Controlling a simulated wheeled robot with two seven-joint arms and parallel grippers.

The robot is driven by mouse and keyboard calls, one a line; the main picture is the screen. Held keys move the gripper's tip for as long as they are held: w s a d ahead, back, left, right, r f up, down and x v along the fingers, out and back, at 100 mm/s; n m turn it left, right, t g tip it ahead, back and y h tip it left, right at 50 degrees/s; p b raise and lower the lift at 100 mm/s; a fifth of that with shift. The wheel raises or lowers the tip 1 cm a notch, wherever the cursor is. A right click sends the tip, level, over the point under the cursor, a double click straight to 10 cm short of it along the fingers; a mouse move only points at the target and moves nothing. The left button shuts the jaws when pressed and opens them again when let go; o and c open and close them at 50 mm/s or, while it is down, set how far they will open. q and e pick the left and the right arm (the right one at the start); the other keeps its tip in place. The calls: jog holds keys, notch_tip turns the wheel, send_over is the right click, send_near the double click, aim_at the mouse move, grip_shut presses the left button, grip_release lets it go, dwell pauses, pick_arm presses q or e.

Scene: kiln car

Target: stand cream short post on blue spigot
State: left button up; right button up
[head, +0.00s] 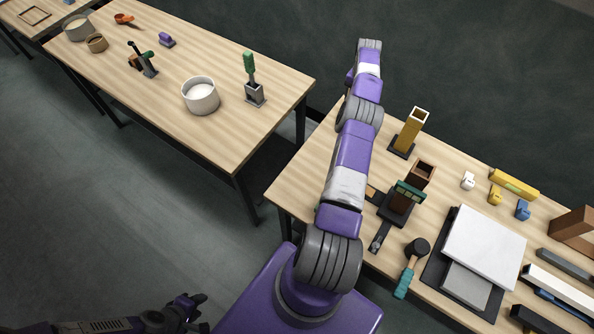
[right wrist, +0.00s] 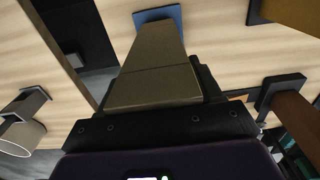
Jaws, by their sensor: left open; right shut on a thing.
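The cream short post (right wrist: 152,68) shows in the right wrist view as a brownish-grey block held by my right gripper (right wrist: 155,98), which is shut on it. A blue plate (right wrist: 160,14), the part of the blue spigot that shows, lies at the post's far end. I cannot tell whether the post touches it; any pin is hidden. In the head view my right arm crosses the right-hand table and hides its gripper, the post and the blue spigot. My left gripper (head: 190,306) is open and empty at the lower left, over the floor.
A yellow post (head: 410,130) and a brown post (head: 423,172) stand right of my right arm. A mallet (head: 416,249) and a white slab (head: 485,242) lie nearer. The left table holds a white bowl (head: 200,96) and a green-handled tool (head: 250,65). A gap separates the tables.

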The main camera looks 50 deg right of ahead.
jog(key=shift+f+b, duration=0.65)
jog(key=shift+f, duration=0.05)
dwell(0.4)
jog(key=o, duration=1.3)
jog(key=shift+o, duration=0.4)
jog(key=shift+f, duration=0.15)
jog(key=shift+r, duration=0.2)
